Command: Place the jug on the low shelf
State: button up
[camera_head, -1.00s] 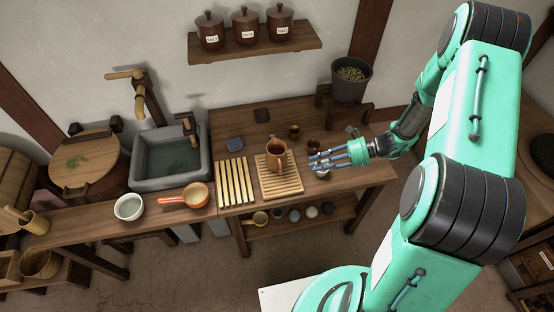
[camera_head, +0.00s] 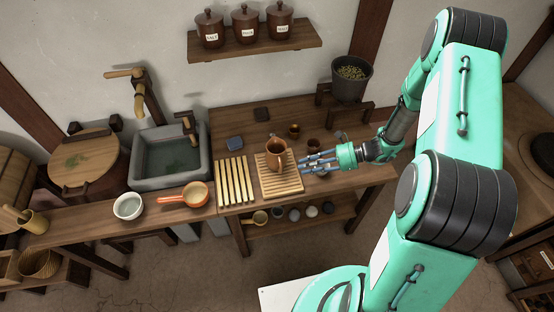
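The jug (camera_head: 277,152) is brown with a handle. It stands upright on a slatted wooden board (camera_head: 285,187) on the worktop. My gripper (camera_head: 302,164) is just right of the jug with its fingers pointing left toward it. The fingers look spread with nothing between them, and a small gap seems to lie between the fingertips and the jug. The low shelf (camera_head: 290,227) is under the worktop and holds several small cups and round stones, partly hidden by the worktop edge.
A stone basin (camera_head: 137,181), an orange-handled pan (camera_head: 195,195) and a pale bowl (camera_head: 128,206) are to the left. A slatted rack (camera_head: 236,183) sits left of the board. Small dark cups (camera_head: 314,147) stand behind my gripper. Lidded jars stand on a wall shelf (camera_head: 250,46).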

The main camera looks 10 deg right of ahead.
aim_at(278, 159)
jog(key=shift+x, duration=2)
jog(key=shift+s+b+x, duration=0.1)
jog(key=shift+b+x, duration=0.35)
jog(key=shift+x, duration=0.85)
jog(key=shift+s+b+x, duration=0.15)
jog(key=shift+b+x, duration=0.3)
jog(key=shift+x, duration=0.85)
grip_shut()
